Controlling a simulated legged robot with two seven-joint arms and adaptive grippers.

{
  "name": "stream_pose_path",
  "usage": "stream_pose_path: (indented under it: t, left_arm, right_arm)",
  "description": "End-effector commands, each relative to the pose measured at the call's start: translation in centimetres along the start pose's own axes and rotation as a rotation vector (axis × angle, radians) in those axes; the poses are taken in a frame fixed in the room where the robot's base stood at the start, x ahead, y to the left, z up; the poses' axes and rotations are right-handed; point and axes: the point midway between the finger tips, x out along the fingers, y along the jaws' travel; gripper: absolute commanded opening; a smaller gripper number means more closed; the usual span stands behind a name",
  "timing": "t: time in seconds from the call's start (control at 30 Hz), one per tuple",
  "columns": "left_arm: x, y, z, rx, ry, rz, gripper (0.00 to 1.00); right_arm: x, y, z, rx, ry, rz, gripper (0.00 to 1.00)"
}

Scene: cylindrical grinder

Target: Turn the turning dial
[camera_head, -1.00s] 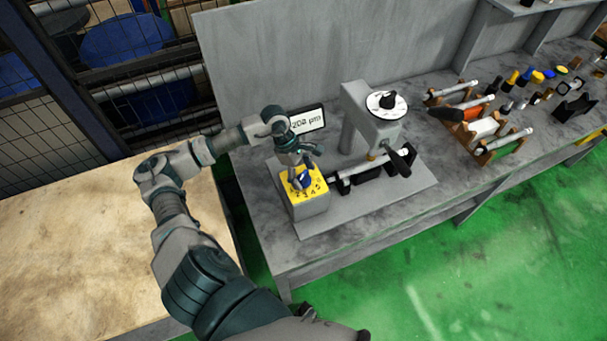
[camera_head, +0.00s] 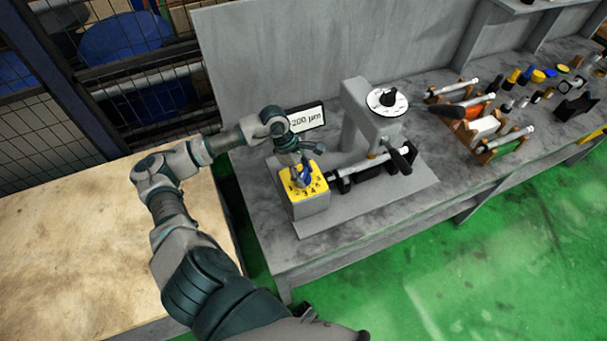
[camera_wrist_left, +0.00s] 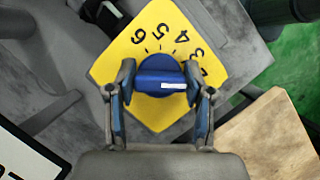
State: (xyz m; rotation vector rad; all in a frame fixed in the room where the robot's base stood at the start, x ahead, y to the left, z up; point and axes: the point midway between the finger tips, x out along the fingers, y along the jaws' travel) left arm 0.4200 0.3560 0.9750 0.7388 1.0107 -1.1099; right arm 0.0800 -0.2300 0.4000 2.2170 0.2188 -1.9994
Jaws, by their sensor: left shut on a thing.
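The turning dial is a blue knob with a white mark (camera_wrist_left: 161,80) on a yellow numbered plate (camera_wrist_left: 190,30). In the head view the blue dial (camera_head: 305,177) sits on top of a grey box (camera_head: 311,206) with the yellow face. My left gripper (camera_wrist_left: 160,92) is shut on the dial, one finger on each side of it in the left wrist view. In the head view the left gripper (camera_head: 298,168) comes down on the dial from above and partly hides it. My right gripper is not in view.
A display (camera_head: 306,117) reading about 200 µm stands behind the box. The grinder (camera_head: 366,115), with a round white dial, stands to the right. Several tools lie in a wooden rack (camera_head: 478,142) further right. A wooden table (camera_head: 90,240) is at the left.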

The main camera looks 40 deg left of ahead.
Motion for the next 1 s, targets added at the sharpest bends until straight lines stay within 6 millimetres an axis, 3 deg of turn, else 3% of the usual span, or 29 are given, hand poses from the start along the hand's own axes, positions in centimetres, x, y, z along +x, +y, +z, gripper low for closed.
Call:
stream_pose_path:
  t: [0.23, 0.27, 0.33, 0.37, 0.73, 0.87, 1.0]
  left_arm:
    - [-0.1, 0.1, 0.0, -0.002, -0.001, 0.006, 0.17]
    - [-0.1, 0.1, 0.0, -0.002, -0.001, 0.006, 0.54]
    - [-0.1, 0.1, 0.0, -0.002, -0.001, 0.006, 0.72]
    - [-0.1, 0.1, 0.0, -0.002, -0.001, 0.006, 0.75]
    - [-0.6, 0.1, 0.0, -0.002, 0.000, 0.005, 0.75]
    - [-2.5, 0.2, 0.0, -0.002, 0.001, 0.008, 0.75]
    - [-5.7, 0.2, -0.1, -0.003, 0.000, 0.008, 0.75]
  right_arm:
    - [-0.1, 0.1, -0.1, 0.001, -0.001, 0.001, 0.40]
    - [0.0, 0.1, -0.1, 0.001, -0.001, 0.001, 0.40]
    - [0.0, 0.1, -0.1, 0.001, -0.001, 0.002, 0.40]
    - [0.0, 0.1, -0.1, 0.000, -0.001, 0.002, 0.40]
    - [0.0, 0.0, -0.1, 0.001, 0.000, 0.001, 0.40]
    - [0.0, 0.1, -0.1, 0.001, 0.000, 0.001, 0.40]
    - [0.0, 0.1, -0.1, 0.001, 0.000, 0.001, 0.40]
